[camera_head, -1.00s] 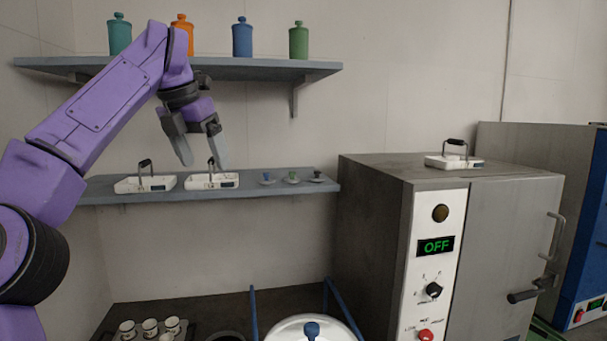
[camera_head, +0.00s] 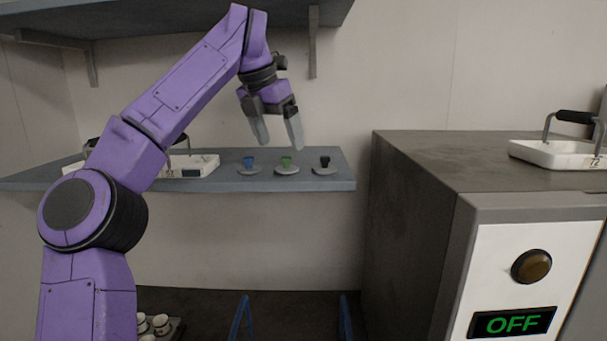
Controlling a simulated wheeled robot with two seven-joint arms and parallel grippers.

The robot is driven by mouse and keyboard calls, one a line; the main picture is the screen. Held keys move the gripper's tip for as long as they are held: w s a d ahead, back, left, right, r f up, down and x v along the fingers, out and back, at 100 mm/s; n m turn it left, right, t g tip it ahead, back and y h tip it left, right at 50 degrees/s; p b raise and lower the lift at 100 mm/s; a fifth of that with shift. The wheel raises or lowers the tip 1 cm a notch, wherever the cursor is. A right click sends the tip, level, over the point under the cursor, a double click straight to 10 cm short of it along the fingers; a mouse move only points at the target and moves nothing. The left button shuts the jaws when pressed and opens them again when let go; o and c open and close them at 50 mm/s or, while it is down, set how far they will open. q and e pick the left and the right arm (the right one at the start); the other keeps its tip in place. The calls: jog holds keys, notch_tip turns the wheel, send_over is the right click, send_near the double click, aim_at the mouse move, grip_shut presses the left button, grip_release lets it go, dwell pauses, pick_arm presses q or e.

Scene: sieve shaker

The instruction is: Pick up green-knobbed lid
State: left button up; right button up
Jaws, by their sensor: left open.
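The green-knobbed lid (camera_head: 286,168) sits on the lower shelf. It stands between a blue-knobbed lid (camera_head: 249,168) on its left and a black-knobbed lid (camera_head: 324,168) on its right. My left gripper (camera_head: 279,143) is open and empty, with its fingers pointing down. In the picture it is just above the blue and green lids, its right fingertip close above the green knob. I cannot tell its exact depth. My right gripper is not in view.
The lower shelf (camera_head: 220,208) holds white handled trays (camera_head: 202,163) left of the lids, partly behind my arm. A grey oven (camera_head: 420,165) reading OFF stands at right with another tray (camera_head: 550,153) on top. The upper shelf (camera_head: 170,22) overhangs above.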

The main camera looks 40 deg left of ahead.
aim_at(283, 158)
pick_arm(q)
jog(key=s, duration=0.1)
jog(key=s+f, duration=0.1)
jog(key=shift+s+f, duration=0.15)
jog(key=shift+s, duration=0.25)
jog(key=shift+w+d+f, duration=0.1)
jog(key=shift+f, duration=0.55)
jog(key=w+f, duration=0.1)
jog(key=w, duration=0.1)
jog(key=w+f, duration=0.2)
jog(key=shift+w+d+f+b, duration=0.1)
jog(key=shift+w+f+b, duration=0.05)
jog(key=shift+w+b, duration=0.2)
jog(key=shift+s, duration=0.35)
jog(key=shift+c, duration=0.9)
jog(key=shift+s+r, duration=0.2)
jog(key=shift+r, duration=0.05)
jog(key=c, duration=0.9)
jog(key=shift+w, duration=0.1)
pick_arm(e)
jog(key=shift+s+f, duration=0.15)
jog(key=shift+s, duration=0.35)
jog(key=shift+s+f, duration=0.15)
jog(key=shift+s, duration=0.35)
